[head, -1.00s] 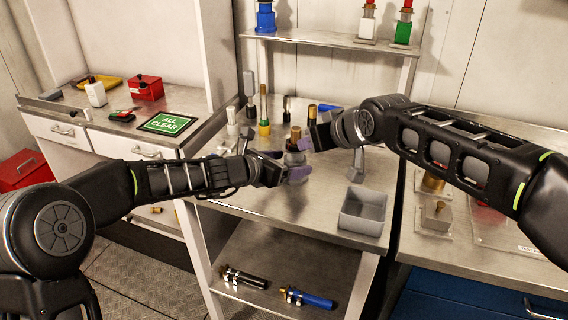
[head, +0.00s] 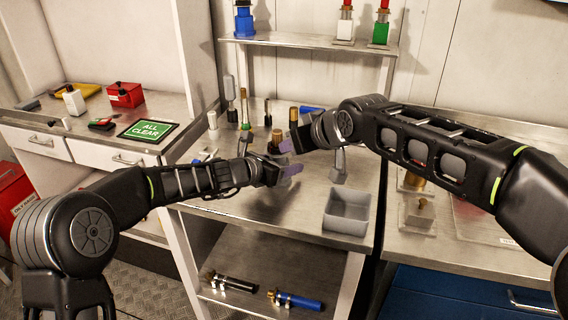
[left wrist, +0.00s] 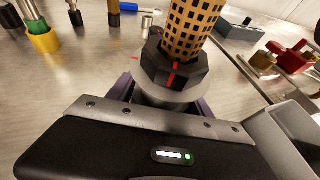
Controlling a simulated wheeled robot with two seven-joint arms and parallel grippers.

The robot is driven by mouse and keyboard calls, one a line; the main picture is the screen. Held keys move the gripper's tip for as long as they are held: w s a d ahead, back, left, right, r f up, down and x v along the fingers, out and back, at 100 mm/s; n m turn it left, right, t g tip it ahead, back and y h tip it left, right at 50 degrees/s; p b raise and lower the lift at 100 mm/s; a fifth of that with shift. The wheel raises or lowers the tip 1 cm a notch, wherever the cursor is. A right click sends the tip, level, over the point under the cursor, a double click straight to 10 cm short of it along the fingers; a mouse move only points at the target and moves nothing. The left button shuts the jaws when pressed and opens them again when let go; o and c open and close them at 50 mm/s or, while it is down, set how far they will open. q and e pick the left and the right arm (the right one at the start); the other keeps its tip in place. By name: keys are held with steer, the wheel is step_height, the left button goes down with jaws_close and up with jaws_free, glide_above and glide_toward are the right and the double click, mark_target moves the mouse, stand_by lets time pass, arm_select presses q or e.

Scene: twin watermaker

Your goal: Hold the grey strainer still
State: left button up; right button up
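The grey strainer (left wrist: 165,97) shows in the left wrist view as a grey round body. It has a black faceted collar (left wrist: 172,72) with red marks, and a brass mesh cylinder (left wrist: 192,22) rises from the collar. My left gripper (left wrist: 163,100) has its purple fingers on both sides of the grey body and appears shut on it. In the head view my left gripper (head: 284,172) is at the bench, and the strainer is mostly hidden by the grippers. My right gripper (head: 287,146) is just above and beside it; its grip is unclear.
An empty grey bin (head: 347,212) stands at the right of the bench. Several upright tools and a brass cylinder (head: 293,116) stand behind the grippers. A raised shelf (head: 310,41) is at the back. The lower shelf holds a black tube (head: 232,282) and a blue tube (head: 297,301).

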arm_select(q)
jaws_close()
stand_by(0.4)
stand_by(0.9)
stand_by(0.5)
steer(key=shift+o, duration=1.6)
jaws_free()
jaws_close()
